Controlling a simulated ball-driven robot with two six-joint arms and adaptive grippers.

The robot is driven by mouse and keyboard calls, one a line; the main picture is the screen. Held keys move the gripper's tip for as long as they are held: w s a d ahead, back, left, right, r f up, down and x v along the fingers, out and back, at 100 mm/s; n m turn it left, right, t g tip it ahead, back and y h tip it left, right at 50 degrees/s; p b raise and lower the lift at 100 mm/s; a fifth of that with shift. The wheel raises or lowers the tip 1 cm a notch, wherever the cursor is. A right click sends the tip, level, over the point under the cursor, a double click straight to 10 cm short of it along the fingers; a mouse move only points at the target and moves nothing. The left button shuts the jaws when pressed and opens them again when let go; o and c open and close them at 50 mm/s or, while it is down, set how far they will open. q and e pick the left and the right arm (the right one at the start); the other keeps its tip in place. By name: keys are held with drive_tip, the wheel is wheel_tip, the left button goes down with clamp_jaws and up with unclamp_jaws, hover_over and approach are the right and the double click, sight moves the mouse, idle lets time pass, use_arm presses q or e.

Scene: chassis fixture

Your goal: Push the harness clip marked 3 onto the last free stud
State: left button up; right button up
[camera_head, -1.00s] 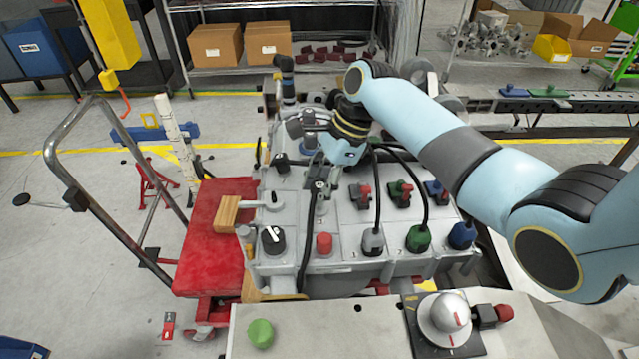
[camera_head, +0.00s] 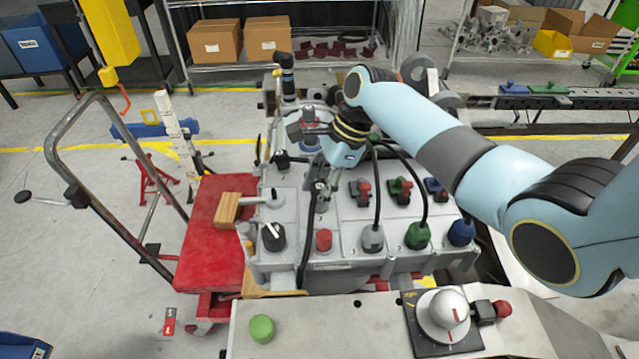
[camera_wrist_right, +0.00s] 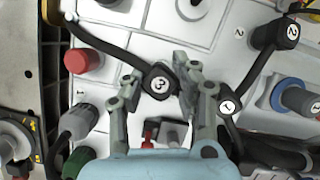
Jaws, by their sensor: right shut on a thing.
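The black harness clip marked 3 (camera_wrist_right: 160,82) sits between the fingertips of my right gripper (camera_wrist_right: 157,76) in the right wrist view, with the gripper shut on it. A black cable runs from it toward the upper left. In the head view my right gripper (camera_head: 321,184) is low over the grey chassis panel (camera_head: 335,205). The clip marked 1 (camera_wrist_right: 228,107) is close beside the right finger. The clip marked 2 (camera_wrist_right: 290,31) is at the upper right. I cannot make out the free stud, nor whether clip 3 touches one. My left gripper is out of view.
A red button (camera_head: 324,240), a black knob (camera_head: 273,236) and grey, green and blue cable plugs line the panel's near side. Red, green and blue connectors sit right of the gripper.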

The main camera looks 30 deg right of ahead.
drive_tip(key=shift+f, duration=0.35)
drive_tip(key=shift+f, duration=0.5)
drive_tip(key=o, duration=0.9)
drive_tip(key=shift+r, duration=0.1)
wheel_tip(320, 180, up, 5)
drive_tip(key=p, duration=0.5)
drive_tip(key=shift+f, duration=0.2)
drive_tip(key=shift+r+b, duration=0.2)
drive_tip(key=shift+b, duration=0.15)
drive_tip(key=shift+r, duration=0.4)
